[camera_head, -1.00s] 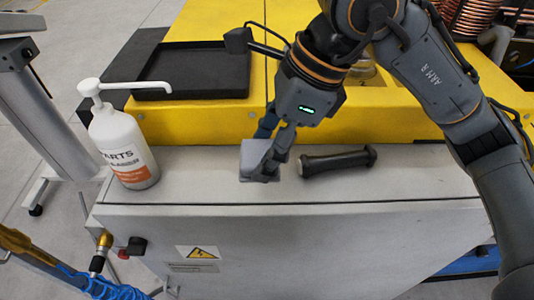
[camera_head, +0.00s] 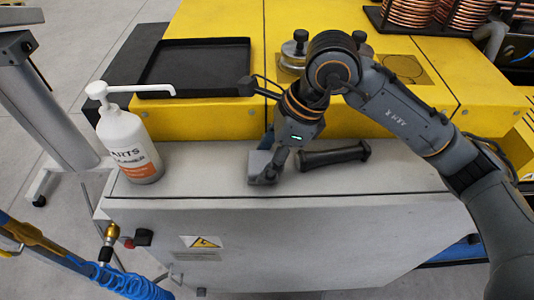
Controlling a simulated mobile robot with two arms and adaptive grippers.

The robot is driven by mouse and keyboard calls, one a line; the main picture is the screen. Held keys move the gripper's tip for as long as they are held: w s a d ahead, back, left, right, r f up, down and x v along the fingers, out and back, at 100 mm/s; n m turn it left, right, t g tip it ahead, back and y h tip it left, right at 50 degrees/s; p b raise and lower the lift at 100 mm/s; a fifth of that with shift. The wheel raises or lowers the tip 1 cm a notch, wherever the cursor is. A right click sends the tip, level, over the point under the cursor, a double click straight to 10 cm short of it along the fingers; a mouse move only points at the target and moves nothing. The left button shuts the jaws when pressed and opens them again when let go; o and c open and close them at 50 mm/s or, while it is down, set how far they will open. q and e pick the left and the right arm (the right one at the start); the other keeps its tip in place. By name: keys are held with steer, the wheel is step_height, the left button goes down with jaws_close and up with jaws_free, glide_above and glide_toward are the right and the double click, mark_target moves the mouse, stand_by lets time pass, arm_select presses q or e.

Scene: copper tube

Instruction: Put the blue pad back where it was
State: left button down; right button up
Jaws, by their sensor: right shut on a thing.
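The pad (camera_head: 258,162) looks grey-blue and small. It is on the grey cabinet top, left of a black handle-shaped tool. My right gripper (camera_head: 268,172) comes down from above and is shut on the pad's right side, its fingers partly hiding it. The pad looks to be at the height of the cabinet top; I cannot tell whether it touches it. My left gripper is not in view.
A white pump bottle (camera_head: 128,148) stands at the left of the cabinet top (camera_head: 200,190). The black handle-shaped tool (camera_head: 334,154) lies close to the right of my gripper. A black tray (camera_head: 195,90) sits on the yellow surface behind.

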steer(key=shift+f+b, duration=0.25)
steer(key=shift+b, duration=0.05)
steer(key=o, duration=1.1)
steer(key=shift+r, duration=0.1)
steer(key=shift+r+p, duration=0.35)
steer(key=shift+p, duration=0.05)
steer(key=b+v, duration=0.2)
steer(key=v, duration=0.9)
steer(key=shift+d+r, duration=0.25)
steer(key=shift+r, duration=0.05)
